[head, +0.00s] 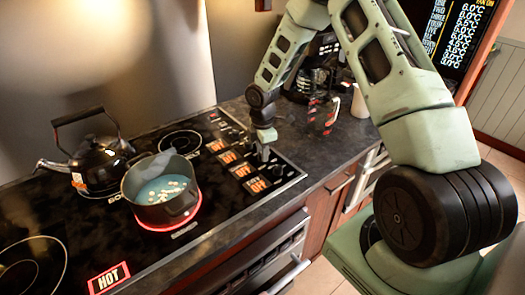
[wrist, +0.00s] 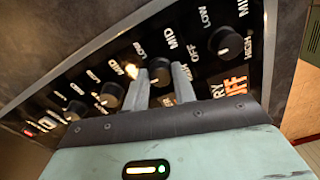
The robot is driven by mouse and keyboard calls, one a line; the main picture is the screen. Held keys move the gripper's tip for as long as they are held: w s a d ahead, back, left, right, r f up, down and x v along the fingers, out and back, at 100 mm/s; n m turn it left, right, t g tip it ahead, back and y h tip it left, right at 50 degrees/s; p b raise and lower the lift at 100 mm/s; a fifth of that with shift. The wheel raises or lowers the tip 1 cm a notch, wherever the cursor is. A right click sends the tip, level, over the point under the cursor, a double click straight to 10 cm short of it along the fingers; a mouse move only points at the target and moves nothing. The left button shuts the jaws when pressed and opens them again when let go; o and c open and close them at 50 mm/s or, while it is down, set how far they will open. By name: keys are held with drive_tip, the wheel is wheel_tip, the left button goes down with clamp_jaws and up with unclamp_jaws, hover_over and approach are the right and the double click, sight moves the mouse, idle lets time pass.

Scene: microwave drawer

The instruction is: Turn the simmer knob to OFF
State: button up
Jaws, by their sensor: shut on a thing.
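My gripper (wrist: 160,85) is over the control strip of the stove, with its two grey fingers on either side of a round black knob (wrist: 160,70), shut on it. The name of this knob is hidden, so I cannot tell whether it is the simmer knob. Several more black knobs stand along the strip, one to the right (wrist: 225,42) and others to the left (wrist: 111,95). Words such as LOW, MID, HIGH and OFF are printed around them. In the head view my gripper (head: 266,140) reaches down to the knob row, beside orange OFF displays (head: 241,170). The held knob's pointer setting is unclear.
A dark pot (head: 160,192) with bluish liquid and pale pieces stands on a glowing red burner. A black kettle (head: 98,162) stands behind it to the left. A lit HOT sign (head: 109,277) is at the front. Cups (head: 331,112) stand on the counter beyond my gripper.

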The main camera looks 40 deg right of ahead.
drive_tip(key=shift+w, duration=0.1)
drive_tip(key=o, duration=1)
wheel_tip(320, 180, up, 18)
drive_tip(key=b, duration=0.2)
drive_tip(key=shift+f+b, duration=0.25)
drive_tip(key=shift+b, duration=0.1)
drive_tip(key=s+a+r+m, duration=0.1)
drive_tip(key=s+a, duration=0.5)
drive_tip(key=a, duration=0.4)
drive_tip(key=s+a+m, duration=0.2)
drive_tip(key=s+a, duration=0.4)
drive_tip(key=a, duration=0.3)
drive_tip(key=s+a+m, duration=0.1)
drive_tip(key=s+a, duration=0.1)
drive_tip(key=s, duration=0.4)
drive_tip(key=s+a+m, duration=0.2)
drive_tip(key=s+a, duration=0.1)
drive_tip(key=s, duration=0.3)
drive_tip(key=s+a+f+m, duration=0.1)
drive_tip(key=s+a, duration=0.1)
drive_tip(key=s, duration=0.5)
drive_tip(key=shift+a+m+y+b, duration=0.2)
drive_tip(key=shift+m+y+b, duration=0.1)
drive_tip(key=shift+m+b, duration=0.1)
